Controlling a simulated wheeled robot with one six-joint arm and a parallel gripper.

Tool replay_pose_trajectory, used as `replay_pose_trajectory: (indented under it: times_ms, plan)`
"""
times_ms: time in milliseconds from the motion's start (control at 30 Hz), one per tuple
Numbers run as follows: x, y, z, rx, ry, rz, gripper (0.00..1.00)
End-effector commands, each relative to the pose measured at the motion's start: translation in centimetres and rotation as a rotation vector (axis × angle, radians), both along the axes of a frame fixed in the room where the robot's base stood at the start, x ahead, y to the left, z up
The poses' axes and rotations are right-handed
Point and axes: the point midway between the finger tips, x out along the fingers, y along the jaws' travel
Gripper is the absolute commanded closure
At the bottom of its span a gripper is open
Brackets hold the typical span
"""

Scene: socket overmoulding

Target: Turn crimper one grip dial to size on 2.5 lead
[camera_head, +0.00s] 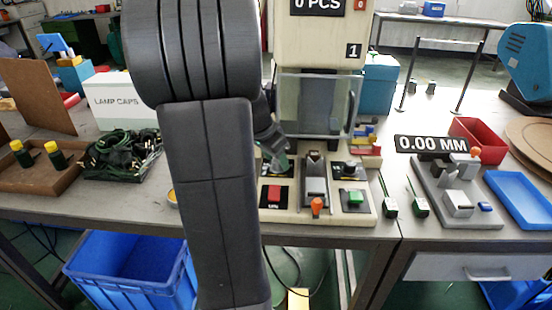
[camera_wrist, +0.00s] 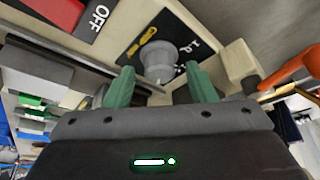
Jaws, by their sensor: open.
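Crimper one (camera_head: 320,45) stands on the bench, marked 1 and showing 0 PCS. A second dial (camera_head: 352,167) is on the right of the crimper's base.
The base has a red switch (camera_head: 275,194), a green switch (camera_head: 355,198) and an orange-knobbed lever (camera_head: 317,206). Two green leads (camera_head: 389,206) lie to the right. Beyond them are a 0.00 MM gauge (camera_head: 460,185) and a blue tray (camera_head: 522,198).

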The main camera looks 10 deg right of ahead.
Motion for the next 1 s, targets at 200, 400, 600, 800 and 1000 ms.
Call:
replay_pose_trajectory:
  times_ms: [200, 400, 600, 800, 1000]
  plan:
    - [-0.7, 1.4, 4.2, 0.000, -0.005, 0.003, 0.49]
    - [-1.6, 3.0, 8.4, 0.000, -0.005, 0.003, 0.49]
    - [-2.3, 4.0, 11.2, 0.000, -0.002, 0.001, 0.49]
    - [-2.5, 4.3, 12.1, 0.000, 0.000, 0.000, 0.49]
    - [-2.6, 4.3, 12.1, 0.000, 0.001, 0.000, 0.49]
